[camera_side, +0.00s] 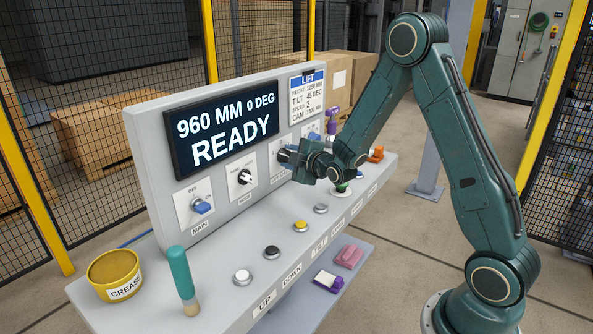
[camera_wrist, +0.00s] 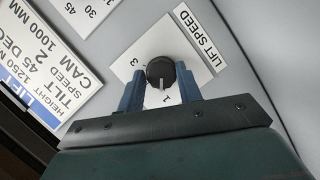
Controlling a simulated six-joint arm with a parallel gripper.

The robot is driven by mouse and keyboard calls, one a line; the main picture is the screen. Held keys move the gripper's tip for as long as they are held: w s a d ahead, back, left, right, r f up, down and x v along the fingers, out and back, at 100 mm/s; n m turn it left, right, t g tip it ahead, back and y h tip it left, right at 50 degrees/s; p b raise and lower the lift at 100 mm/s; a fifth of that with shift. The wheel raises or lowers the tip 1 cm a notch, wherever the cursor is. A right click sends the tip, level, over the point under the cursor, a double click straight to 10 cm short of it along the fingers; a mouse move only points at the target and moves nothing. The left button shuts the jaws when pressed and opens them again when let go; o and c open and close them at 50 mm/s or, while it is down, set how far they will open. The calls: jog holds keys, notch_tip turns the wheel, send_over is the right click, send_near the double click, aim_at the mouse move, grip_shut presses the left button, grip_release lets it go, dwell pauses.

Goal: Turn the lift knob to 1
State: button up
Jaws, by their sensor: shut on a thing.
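The lift speed knob (camera_wrist: 157,68) is round and black, on a white plate (camera_wrist: 129,67) with a "LIFT SPEED" label (camera_wrist: 196,38). Its pale pointer line faces the printed 1 (camera_wrist: 167,99); the 3 is at the plate's left. In the wrist view my gripper (camera_wrist: 160,82) has one blue finger on each side of the knob and is shut on it. In the side view my gripper (camera_side: 287,158) is at the upright panel and hides this knob. The display (camera_side: 221,126) reads "960 MM 0 DEG READY".
A card (camera_side: 307,96) lists height 1250 mm, tilt 45 deg, speed 2, cam 1000 mm. The main switch (camera_side: 202,206) and mode knob (camera_side: 244,177) are left of my gripper. Several push buttons line the desk. A grease tin (camera_side: 115,274) and teal-handled brush (camera_side: 182,277) stand at its left end.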

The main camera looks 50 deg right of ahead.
jog(key=shift+s+a+f+n+t, duration=0.1)
jog(key=shift+a+f+n+t, duration=0.2)
jog(key=shift+n, duration=0.5)
jog(key=shift+d+f+h, duration=0.1)
jog(key=shift+h, duration=0.2)
jog(key=o, duration=0.9)
jog(key=shift+c, duration=0.2)
jog(key=shift+o, duration=0.3)
jog(key=shift+d+r, duration=0.1)
jog(key=shift+r, duration=0.1)
jog(key=v, duration=0.7)
jog(key=shift+s, duration=0.2)
jog(key=shift+r, duration=0.15)
